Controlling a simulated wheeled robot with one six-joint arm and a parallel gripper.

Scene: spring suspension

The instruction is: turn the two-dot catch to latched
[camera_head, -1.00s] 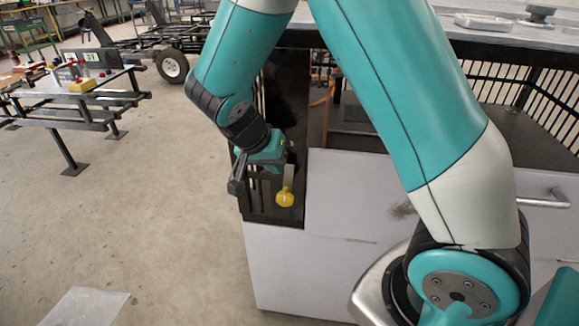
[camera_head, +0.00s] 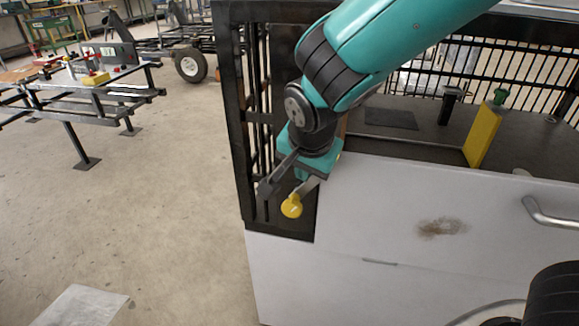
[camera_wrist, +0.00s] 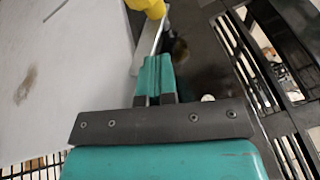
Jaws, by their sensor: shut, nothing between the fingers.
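A catch with a yellow knob (camera_head: 292,206) on a flat grey metal lever (camera_head: 308,187) sits at the dark left end of the white cabinet. The lever slopes from the knob up to the right. My gripper (camera_wrist: 157,62) is shut and empty, its teal fingertips close beside the lever. In the wrist view the knob (camera_wrist: 148,6) is at the top edge, beyond the fingertips. Whether the fingers touch the lever I cannot tell. In the head view my gripper's body hides the fingertips and the lever's upper end. No two-dot mark can be made out.
The white cabinet front (camera_head: 400,215) has a brown stain and a curved handle (camera_head: 545,213). A black barred frame (camera_head: 245,110) stands left of my gripper. A yellow upright piece (camera_head: 482,135) stands on the cabinet's dark top. Open floor lies to the left.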

